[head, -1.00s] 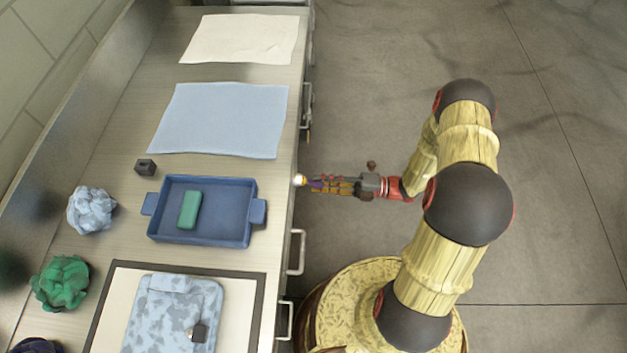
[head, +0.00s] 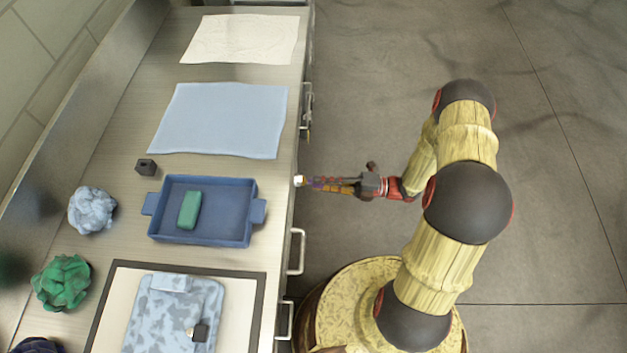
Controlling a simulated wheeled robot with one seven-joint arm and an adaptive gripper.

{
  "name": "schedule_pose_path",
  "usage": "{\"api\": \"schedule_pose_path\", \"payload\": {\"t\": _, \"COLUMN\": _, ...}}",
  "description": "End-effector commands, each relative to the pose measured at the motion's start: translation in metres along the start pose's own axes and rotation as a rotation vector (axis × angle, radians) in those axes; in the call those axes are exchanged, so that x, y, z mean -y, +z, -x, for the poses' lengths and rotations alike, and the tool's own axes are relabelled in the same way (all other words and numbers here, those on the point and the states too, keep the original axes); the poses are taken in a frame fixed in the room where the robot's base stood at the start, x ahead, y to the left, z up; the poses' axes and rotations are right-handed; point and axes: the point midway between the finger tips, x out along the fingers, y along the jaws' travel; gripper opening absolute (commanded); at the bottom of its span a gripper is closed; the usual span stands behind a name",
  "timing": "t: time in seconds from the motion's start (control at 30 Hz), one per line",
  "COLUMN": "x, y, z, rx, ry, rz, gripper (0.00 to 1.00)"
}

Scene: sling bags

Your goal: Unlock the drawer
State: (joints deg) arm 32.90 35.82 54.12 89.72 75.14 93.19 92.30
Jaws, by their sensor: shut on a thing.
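My gripper (head: 322,185) reaches left to the front face of the counter (head: 276,199), about level with the blue tray. It is shut on a small purple piece (head: 317,183), which looks like a key; the fingers hide most of it. The tip of the purple piece meets a small whitish round lock (head: 299,181) on the drawer front, just under the counter's edge. I cannot tell how deep it sits in the lock. The drawer front is seen nearly edge-on from above, and no gap shows along it.
Metal handles (head: 297,252) stick out from the counter front below and above the gripper. On top are a blue tray (head: 257,189) with a green block (head: 189,210), a dark small block (head: 146,167), flat cloths (head: 220,120) and crumpled cloths (head: 92,210). The floor at right is clear.

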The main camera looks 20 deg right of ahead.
Motion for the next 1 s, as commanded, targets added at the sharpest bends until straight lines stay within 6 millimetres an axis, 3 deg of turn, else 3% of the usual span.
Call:
{"api": "schedule_pose_path", "payload": {"t": 0.6, "x": -0.0010, "y": -0.0004, "z": -0.0001, "rx": 0.000, "ry": -0.001, "rz": -0.285, "gripper": 0.00}}
{"api": "schedule_pose_path", "payload": {"t": 1.0, "x": 0.0000, "y": -0.0004, "z": -0.0001, "rx": 0.000, "ry": -0.001, "rz": -0.304, "gripper": 0.00}}
